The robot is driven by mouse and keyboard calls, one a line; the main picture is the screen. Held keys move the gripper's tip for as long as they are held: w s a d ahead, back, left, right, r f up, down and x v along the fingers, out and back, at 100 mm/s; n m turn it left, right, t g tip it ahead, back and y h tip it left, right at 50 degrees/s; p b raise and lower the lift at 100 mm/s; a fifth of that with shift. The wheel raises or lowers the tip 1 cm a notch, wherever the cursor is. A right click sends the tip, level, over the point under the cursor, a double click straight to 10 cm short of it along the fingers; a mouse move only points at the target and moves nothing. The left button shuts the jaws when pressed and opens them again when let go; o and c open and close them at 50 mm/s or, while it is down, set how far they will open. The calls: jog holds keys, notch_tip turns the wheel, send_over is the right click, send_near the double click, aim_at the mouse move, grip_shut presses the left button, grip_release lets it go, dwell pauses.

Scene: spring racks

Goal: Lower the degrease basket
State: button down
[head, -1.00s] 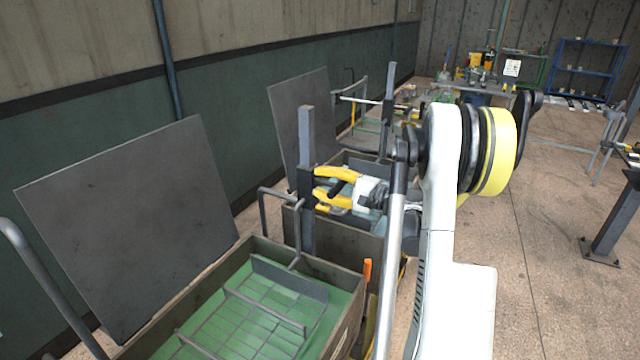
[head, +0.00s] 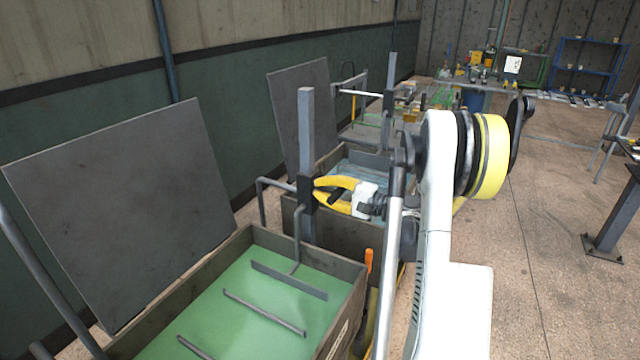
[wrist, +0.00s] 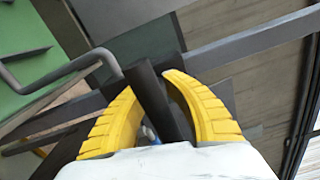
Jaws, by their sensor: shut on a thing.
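The degrease basket (head: 265,312) sits in a tank (head: 359,283) of green liquid at the lower middle of the head view. Only its upper bars show above the liquid; its mesh floor is hidden. A bent grey tube (head: 297,240) links it to a dark sliding block (head: 306,190) on an upright post (head: 306,130). My yellow-fingered gripper (head: 319,191) is at the block, shut on a dark handle. In the wrist view the dark handle (wrist: 153,95) lies between the fingers of my gripper (wrist: 150,82).
A large dark panel (head: 125,205) leans behind the tank. A second tank (head: 345,238) with bluish liquid stands just beyond the post, close under my gripper. An orange-handled item (head: 368,260) is at the tank's right corner. Open floor (head: 540,260) lies to the right.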

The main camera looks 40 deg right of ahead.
notch_tip(320, 180, down, 10)
jog(key=b, duration=0.5)
jog(key=shift+s+a+f+b, duration=0.1)
jog(key=shift+b, duration=0.25)
jog(key=c, duration=1.4)
grip_release()
jog(key=shift+s+d, duration=0.2)
jog(key=shift+s, duration=0.05)
send_near(313, 214)
jog(key=v, duration=0.4)
jog(key=shift+s, duration=0.25)
